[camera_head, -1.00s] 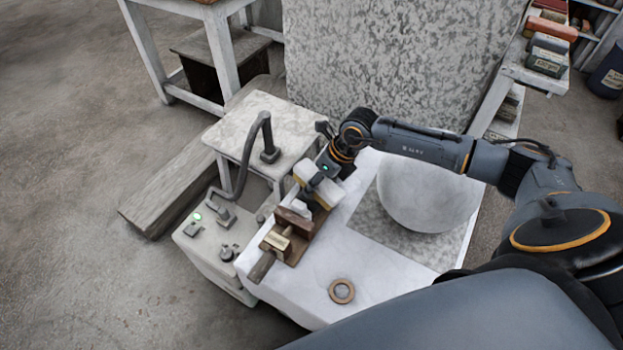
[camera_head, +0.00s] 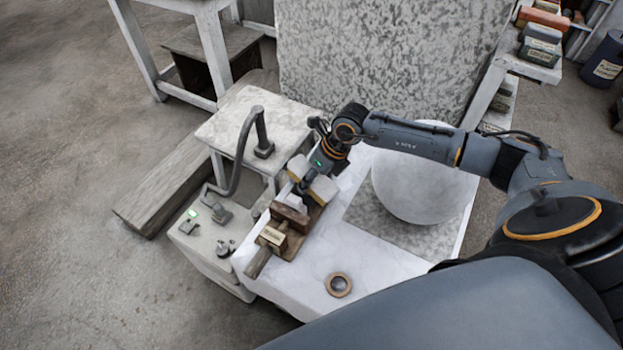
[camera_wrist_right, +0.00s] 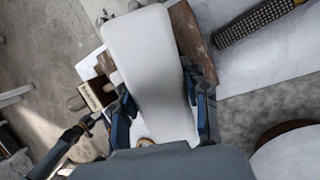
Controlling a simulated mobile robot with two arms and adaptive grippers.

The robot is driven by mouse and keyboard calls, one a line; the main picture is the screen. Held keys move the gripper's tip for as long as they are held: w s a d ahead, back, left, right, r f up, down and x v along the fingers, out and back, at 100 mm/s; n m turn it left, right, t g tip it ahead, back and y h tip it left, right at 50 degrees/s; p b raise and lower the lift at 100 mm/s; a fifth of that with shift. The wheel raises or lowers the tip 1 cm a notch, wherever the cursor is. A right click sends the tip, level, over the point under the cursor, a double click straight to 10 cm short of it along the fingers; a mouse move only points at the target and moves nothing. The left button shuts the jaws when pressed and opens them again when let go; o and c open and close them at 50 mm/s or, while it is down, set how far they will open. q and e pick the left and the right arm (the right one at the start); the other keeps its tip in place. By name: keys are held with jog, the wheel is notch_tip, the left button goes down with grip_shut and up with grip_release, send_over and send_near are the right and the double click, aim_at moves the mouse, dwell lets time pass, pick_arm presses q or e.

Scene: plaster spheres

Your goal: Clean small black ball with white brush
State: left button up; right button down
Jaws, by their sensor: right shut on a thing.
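My right gripper (camera_head: 308,184) is shut on the white brush (camera_head: 322,189), just behind the brown wooden clamp-like block (camera_head: 289,219) on the white worktop. In the right wrist view the brush (camera_wrist_right: 145,60) is a long pale block between the two fingers of the gripper (camera_wrist_right: 163,108). It hides what lies under it, so I cannot tell whether it touches anything. I cannot make out a small black ball in either view. A large white sphere (camera_head: 420,190) rests on a grey speckled square on the worktop. My left gripper is not in view.
A ring (camera_head: 338,285) lies at the worktop's front. A control box (camera_head: 205,240) with a green light and a bent dark arm (camera_head: 243,150) stand at the left. A speckled slab (camera_head: 390,60) rises behind. A dark textured file (camera_wrist_right: 255,20) shows in the right wrist view.

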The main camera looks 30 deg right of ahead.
jog(key=shift+a+f, duration=0.1)
jog(key=shift+f, duration=0.25)
jog(key=shift+f+b, duration=0.25)
jog(key=shift+b, duration=0.2)
dwell(1.2)
jog(key=shift+s, duration=0.15)
jog(key=shift+s+d+f+p, duration=0.1)
jog(key=shift+s+d+p, duration=0.15)
jog(key=shift+s, duration=0.2)
jog(key=shift+s+d+p, duration=0.1)
jog(key=shift+s+p, duration=0.1)
jog(key=shift+s, duration=0.25)
jog(key=shift+w+a+r+b, duration=0.2)
jog(key=shift+w, duration=0.5)
jog(key=shift+w+a+r+b, duration=0.2)
jog(key=shift+w+a, duration=0.05)
jog(key=shift+w, duration=0.5)
jog(key=shift+w+a+r+b, duration=0.2)
jog(key=shift+w, duration=0.5)
jog(key=shift+f, duration=0.2)
jog(key=shift+s, duration=0.1)
